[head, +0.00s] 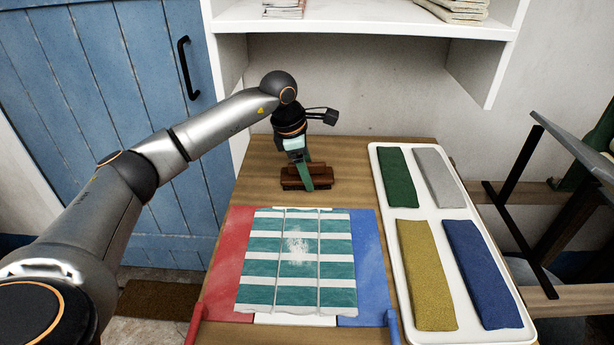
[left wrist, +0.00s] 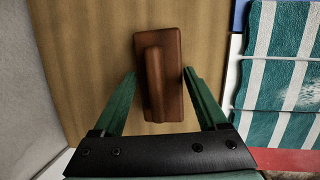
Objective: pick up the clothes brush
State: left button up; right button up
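The clothes brush (head: 324,176), reddish brown with a raised grip along its top, lies on the wooden table behind the striped cloth. My left gripper (head: 307,179) points down at it, one green finger crossing in front of the brush. In the left wrist view the brush (left wrist: 172,60) lies between the two green fingers of my left gripper (left wrist: 160,73). The fingers are open, one on each side, with a narrow gap to the brush. I cannot tell how far down its sides they reach. My right gripper is not in view.
A folded teal-and-white striped cloth (head: 265,265) lies on a red, white and blue board (head: 228,265). To the right is a white tray (head: 407,250) with several coloured cloths. A white shelf (head: 360,22) hangs above the table's back. Bare wood (head: 355,160) surrounds the brush.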

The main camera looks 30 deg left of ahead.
aim_at(311, 164)
pick_arm(q)
jog(key=c, duration=1)
jog(key=shift+r, duration=0.15)
jog(key=r, duration=0.3)
jog(key=shift+s+d+r+p, duration=0.1)
jog(key=shift+d+r+p, duration=0.1)
jog(key=shift+r+p, duration=0.15)
jog(key=s+d+r, duration=0.4)
jog(key=d, duration=0.1)
jog(key=s+d+r, duration=0.5)
jog(key=shift+s+p, duration=0.15)
jog(key=shift+p, duration=0.25)
